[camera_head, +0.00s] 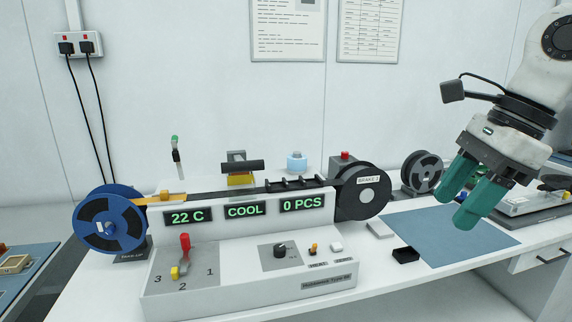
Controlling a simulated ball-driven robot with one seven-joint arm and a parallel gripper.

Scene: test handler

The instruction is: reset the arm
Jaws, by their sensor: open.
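My gripper (464,204) hangs from my white arm at the right side of the view. Its two green fingers point down and to the left, apart from each other, with nothing visible between them. It is above the blue mat (450,235) and right of the test handler (250,285), touching neither as far as I can see. The handler's displays read 22 C, COOL and 0 PCS. A red-topped lever (185,243) stands on its front left panel marked 1, 2 and 3.
A blue reel (110,218) is at the handler's left end and a black reel (362,191) at its right. A small black tray (405,255) lies at the mat's left edge. Another dark reel (422,172) stands behind the mat. Most of the mat is clear.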

